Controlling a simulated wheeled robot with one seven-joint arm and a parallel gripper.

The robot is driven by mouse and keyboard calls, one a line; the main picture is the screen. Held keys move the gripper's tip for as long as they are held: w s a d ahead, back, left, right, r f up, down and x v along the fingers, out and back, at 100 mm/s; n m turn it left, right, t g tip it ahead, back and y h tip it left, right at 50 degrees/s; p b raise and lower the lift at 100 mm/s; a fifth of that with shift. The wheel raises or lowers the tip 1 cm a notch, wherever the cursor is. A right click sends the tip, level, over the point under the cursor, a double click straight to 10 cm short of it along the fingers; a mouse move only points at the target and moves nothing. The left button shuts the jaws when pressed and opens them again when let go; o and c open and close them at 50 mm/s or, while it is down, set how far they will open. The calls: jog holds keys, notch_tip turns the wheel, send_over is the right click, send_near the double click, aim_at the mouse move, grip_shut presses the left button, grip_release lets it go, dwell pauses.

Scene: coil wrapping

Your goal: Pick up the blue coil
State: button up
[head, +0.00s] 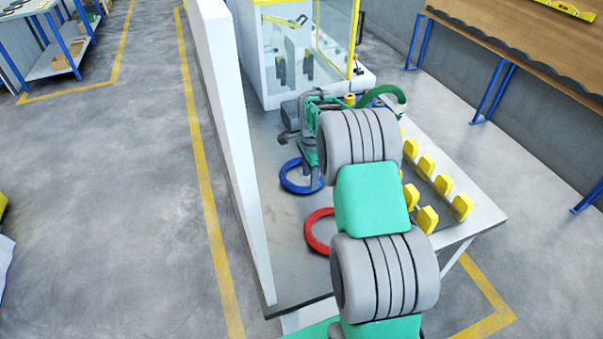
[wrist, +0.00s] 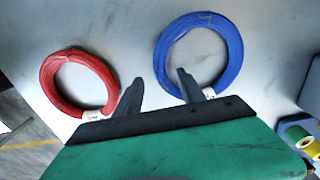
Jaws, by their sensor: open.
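The blue coil (head: 300,191) lies flat on the table beneath my gripper in the head view. In the wrist view the blue coil (wrist: 236,48) is a ring with a small white tag at its near edge. My gripper (wrist: 159,76) is open and empty. In the picture its right finger overlaps the ring's opening, and its left finger is just outside the ring, to the left. I cannot tell how far the fingertips are above the table. In the head view my arm partly covers the ring's right side.
A red coil (wrist: 48,85) lies left of the blue one in the wrist view. The table (head: 285,250) has a tall white panel (head: 228,130) along its left side. Several yellow blocks (head: 427,219) stand at right, and a glazed machine (head: 300,50) stands behind.

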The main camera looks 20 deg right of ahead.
notch_tip(320, 180, down, 4)
jog(key=shift+d+f+p, duration=0.1)
jog(key=shift+p, duration=0.25)
jog(key=shift+c, duration=0.5)
grip_shut()
dwell(0.6)
